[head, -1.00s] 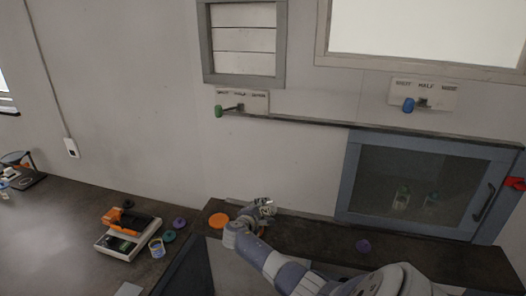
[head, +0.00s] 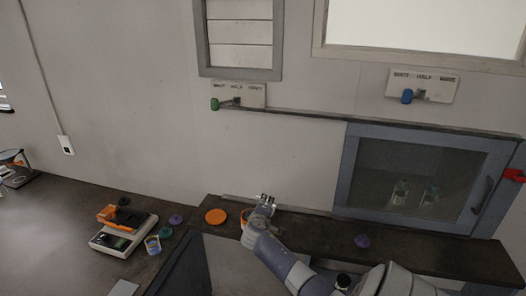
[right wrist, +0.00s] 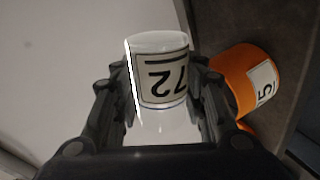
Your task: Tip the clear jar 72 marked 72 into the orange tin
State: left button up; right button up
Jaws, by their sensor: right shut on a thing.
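The clear jar (right wrist: 160,75) with the label 72 is held between the fingers of my right gripper (right wrist: 165,95). In the right wrist view its label reads upside down, and no contents can be made out. My right gripper (head: 265,200) also shows in the head view, above the dark ledge, where the jar is too small to make out well. The orange tin (right wrist: 245,82) is just right of the gripper in the right wrist view, with a white label partly seen. In the head view the tin (head: 244,217) is partly hidden by my right arm. My left gripper is not in view.
A flat orange disc (head: 215,216) lies on the ledge left of the tin. A purple disc (head: 362,241) lies further right on it. A scale (head: 122,236) with an orange-and-black item and a small cup (head: 152,245) stand on the left bench. A glass-fronted cabinet (head: 428,180) stands behind.

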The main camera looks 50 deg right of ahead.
jog(key=shift+s+f+m, duration=0.1)
jog(key=shift+f+m, duration=0.1)
jog(key=shift+m, duration=0.1)
jog(key=shift+r+t, duration=0.25)
jog(key=shift+t, duration=0.15)
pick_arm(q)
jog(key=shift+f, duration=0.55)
pick_arm(e)
jog(key=shift+f+m+b, duration=0.2)
jog(key=shift+m+b, duration=0.1)
jog(key=shift+b, duration=0.2)
jog(key=m+b, duration=0.1)
jog(key=b, duration=0.1)
jog(key=m+t+b, duration=0.1)
jog(key=b, duration=0.1)
jog(key=shift+f+t, duration=0.3)
jog(key=shift+m+b, duration=0.3)
jog(key=shift+m, duration=0.1)
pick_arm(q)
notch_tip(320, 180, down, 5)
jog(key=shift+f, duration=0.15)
pick_arm(e)
jog(key=shift+r, duration=0.3)
